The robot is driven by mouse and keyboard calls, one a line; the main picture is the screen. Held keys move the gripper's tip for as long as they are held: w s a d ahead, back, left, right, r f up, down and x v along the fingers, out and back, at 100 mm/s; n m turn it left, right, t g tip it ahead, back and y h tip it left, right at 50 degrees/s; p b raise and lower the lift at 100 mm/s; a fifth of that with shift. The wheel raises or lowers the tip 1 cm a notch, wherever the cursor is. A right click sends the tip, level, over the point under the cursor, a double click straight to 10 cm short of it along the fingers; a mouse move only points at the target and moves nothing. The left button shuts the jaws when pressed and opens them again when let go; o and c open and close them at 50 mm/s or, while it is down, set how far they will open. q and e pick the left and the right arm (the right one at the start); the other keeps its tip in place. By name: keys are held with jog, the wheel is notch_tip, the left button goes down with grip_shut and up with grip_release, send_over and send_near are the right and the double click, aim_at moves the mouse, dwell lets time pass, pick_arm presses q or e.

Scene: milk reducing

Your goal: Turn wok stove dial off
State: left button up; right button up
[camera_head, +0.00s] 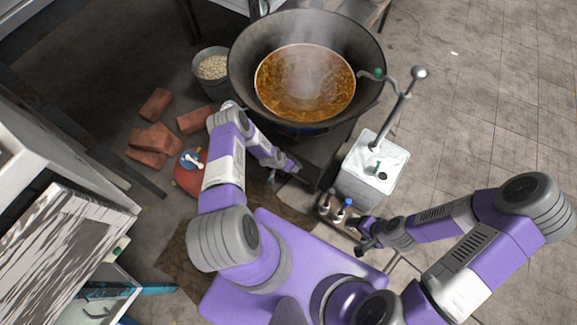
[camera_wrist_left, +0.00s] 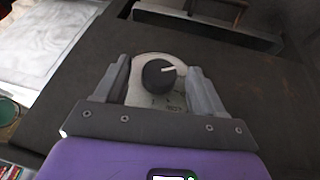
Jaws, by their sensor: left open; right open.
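The wok stove dial (camera_wrist_left: 159,76) is a round black knob with a white pointer mark, set on a pale plate on the dark stove front (camera_wrist_left: 75,75). In the left wrist view it sits between the two fingers of my left gripper (camera_wrist_left: 157,80), which is open; I cannot tell whether the fingers touch it. The pointer aims to the right and slightly up. In the head view my left gripper (camera_head: 284,168) is at the stove's front, and the dial is hidden there. My right gripper (camera_head: 364,232) is open and empty, near the small bottles.
A large wok (camera_head: 240,62) with steaming brown liquid sits on the stove. A white canister (camera_head: 362,172) with a metal pipe stands right of it. Small bottles stand in a carrier (camera_head: 330,212). Bricks (camera_head: 155,142) and a bucket (camera_head: 211,67) lie left.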

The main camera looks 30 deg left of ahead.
pick_arm(q)
jog(key=shift+f, duration=0.1)
jog(key=c, duration=1)
jog(key=shift+d, duration=0.1)
jog(key=shift+c, duration=0.2)
jog(key=y, duration=0.2)
jog(key=m+y, duration=0.1)
jog(key=y, duration=0.1)
jog(key=d+y, duration=0.1)
jog(key=y, duration=0.1)
jog(key=shift+a+y, duration=0.1)
jog(key=shift+y, duration=0.4)
